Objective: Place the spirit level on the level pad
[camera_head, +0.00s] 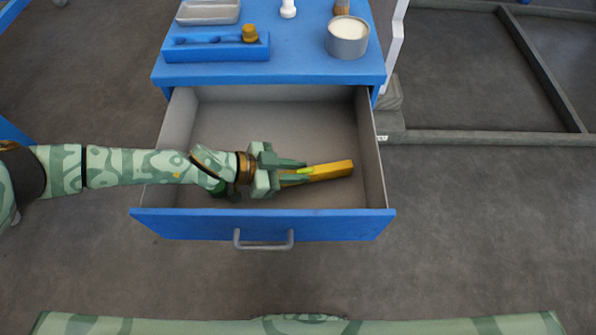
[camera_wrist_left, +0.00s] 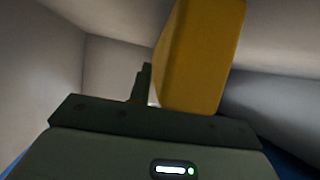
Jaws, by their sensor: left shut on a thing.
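The yellow spirit level (camera_head: 332,170) is inside the open drawer, with a green vial spot near its left part. My left gripper (camera_head: 300,171) reaches into the drawer from the left and is shut on the level's left end. In the left wrist view the level (camera_wrist_left: 205,60) rises as a yellow block from the dark gripper (camera_wrist_left: 150,95). I cannot tell whether the level touches the drawer floor. I cannot clearly make out the level pad. My right gripper is out of view.
The drawer (camera_head: 225,120) is pulled out of a blue cabinet, its front panel (camera_head: 190,225) and handle (camera_head: 263,245) toward me.

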